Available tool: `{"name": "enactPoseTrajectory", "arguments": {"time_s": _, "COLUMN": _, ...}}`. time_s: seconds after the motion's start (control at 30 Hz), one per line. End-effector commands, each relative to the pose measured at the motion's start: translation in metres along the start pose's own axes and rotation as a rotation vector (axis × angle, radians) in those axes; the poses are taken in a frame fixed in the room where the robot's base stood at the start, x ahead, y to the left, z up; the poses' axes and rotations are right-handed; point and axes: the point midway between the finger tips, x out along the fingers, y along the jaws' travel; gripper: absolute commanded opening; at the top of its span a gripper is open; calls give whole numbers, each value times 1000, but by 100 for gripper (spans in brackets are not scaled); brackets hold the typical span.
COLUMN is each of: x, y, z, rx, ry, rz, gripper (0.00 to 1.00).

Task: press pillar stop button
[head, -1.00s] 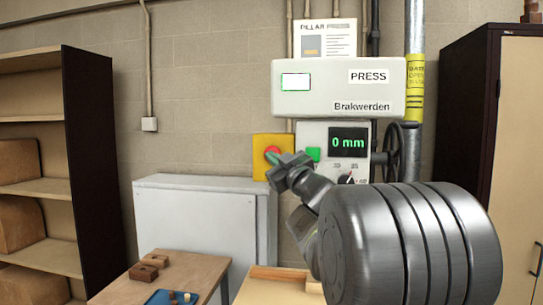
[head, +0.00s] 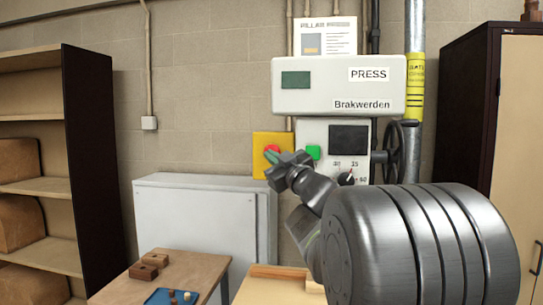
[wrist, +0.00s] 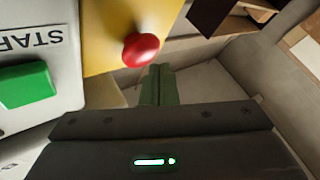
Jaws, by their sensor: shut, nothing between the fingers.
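The red stop button (head: 271,149) sits on a yellow box (head: 261,140) at the left of the press's grey control panel. It also shows in the wrist view (wrist: 142,49), at the upper middle on its yellow plate. My gripper (head: 272,157) is shut and empty, its green fingertips right at the button in the head view and partly covering it. In the wrist view the fingertips (wrist: 158,70) lie just beside the button's edge; whether they touch it I cannot tell. The panel display (head: 348,139) is dark, and so is the window (head: 296,80) on the press head.
A green START button (wrist: 27,85) is close on the left in the wrist view. A handwheel (head: 395,150) and pipe stand right of the panel. A grey cabinet (head: 195,220), a wooden table (head: 125,290) and a dark shelf (head: 95,150) are to the left.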

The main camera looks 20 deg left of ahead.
Motion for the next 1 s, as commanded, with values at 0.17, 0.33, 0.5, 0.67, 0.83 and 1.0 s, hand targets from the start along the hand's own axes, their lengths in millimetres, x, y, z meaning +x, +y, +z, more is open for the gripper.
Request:
{"name": "enactPoseTrajectory", "arguments": {"time_s": 0.17, "x": -2, "y": -2, "z": -2, "rx": 0, "ry": 0, "rz": 0, "gripper": 0}}
{"name": "enactPoseTrajectory", "arguments": {"time_s": 0.33, "x": -2, "y": -2, "z": -2, "rx": 0, "ry": 0, "rz": 0, "gripper": 0}}
{"name": "enactPoseTrajectory", "arguments": {"time_s": 0.5, "x": -9, "y": -6, "z": -6, "rx": -1, "ry": 1, "rz": 1, "gripper": 0}}
{"name": "enactPoseTrajectory", "arguments": {"time_s": 0.67, "x": -20, "y": -15, "z": -14, "rx": -1, "ry": 2, "rz": 0, "gripper": 0}}
{"name": "enactPoseTrajectory", "arguments": {"time_s": 0.83, "x": -32, "y": -23, "z": -23, "rx": 0, "ry": 1, "rz": 0, "gripper": 0}}
{"name": "enactPoseTrajectory", "arguments": {"time_s": 1.0, "x": -37, "y": -27, "z": -26, "rx": 0, "ry": 0, "rz": 0, "gripper": 0}}
